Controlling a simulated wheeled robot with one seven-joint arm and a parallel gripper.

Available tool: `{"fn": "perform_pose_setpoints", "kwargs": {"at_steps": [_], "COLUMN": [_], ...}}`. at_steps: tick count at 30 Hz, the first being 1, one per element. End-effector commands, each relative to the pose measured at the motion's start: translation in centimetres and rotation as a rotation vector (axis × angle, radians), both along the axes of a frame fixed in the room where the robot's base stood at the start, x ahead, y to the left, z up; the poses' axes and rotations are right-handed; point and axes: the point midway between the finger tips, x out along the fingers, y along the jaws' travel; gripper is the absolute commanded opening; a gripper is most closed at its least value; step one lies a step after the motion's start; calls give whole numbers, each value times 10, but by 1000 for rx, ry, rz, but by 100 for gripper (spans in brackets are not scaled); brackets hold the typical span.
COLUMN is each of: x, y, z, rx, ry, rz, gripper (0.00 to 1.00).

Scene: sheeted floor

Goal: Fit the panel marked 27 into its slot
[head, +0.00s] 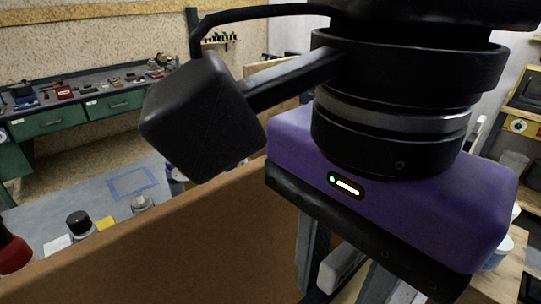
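My gripper (345,285) shows at the lower right of the head view, its purple body above and its grey fingers pointing down. The fingertips run out of the bottom of the picture. A light grey piece shows between the fingers; I cannot tell whether it is a finger part or something held. A large brown board (170,245) stands on edge and runs diagonally from the lower left to behind the fingers. I cannot tell whether the gripper touches it. No number 27 and no slot can be made out.
Beyond the board, a grey sheet (35,212) bears a blue outlined rectangle (132,183), a black-capped can (79,224), a yellow block (105,223) and a red object (12,254). A green workbench (50,122) stands along the back wall. Wooden shelving (499,280) is at the right.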

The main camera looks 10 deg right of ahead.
Motion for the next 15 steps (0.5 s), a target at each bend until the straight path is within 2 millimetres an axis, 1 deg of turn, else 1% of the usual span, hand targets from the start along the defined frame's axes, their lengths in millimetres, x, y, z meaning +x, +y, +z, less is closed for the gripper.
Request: {"fn": "perform_pose_setpoints", "kwargs": {"at_steps": [5,15], "x": [1,0], "y": [0,1], "z": [16,86], "rx": [1,3], "ry": [-3,-2], "rz": [-1,0], "gripper": [33,33]}}
